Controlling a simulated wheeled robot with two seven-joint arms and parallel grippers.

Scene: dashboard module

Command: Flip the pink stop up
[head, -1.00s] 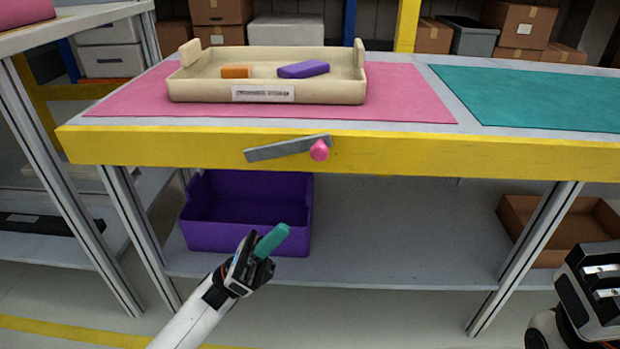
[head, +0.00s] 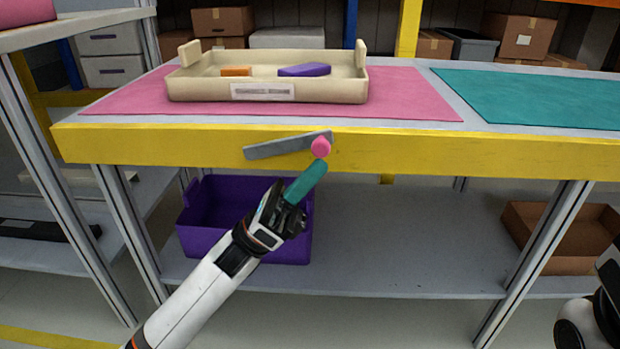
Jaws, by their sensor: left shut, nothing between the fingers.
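The pink stop (head: 320,147) is a small round knob at the right end of a flat grey bar (head: 280,147). The bar lies against the yellow front edge of the table, tilted slightly with its right end higher. My left gripper (head: 308,182) is shut and empty, its teal fingers pointing up and right. In the picture the fingertips are just below the pink stop; I cannot tell whether they touch it. Of my right arm, only a part shows at the lower right edge, and its fingers are not in view.
A beige tray (head: 200,93) with an orange block (head: 236,71) and a purple block (head: 304,70) stands on a pink mat (head: 420,95). A purple bin (head: 200,243) sits on the lower shelf behind my left gripper. A brown box (head: 540,238) stands right.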

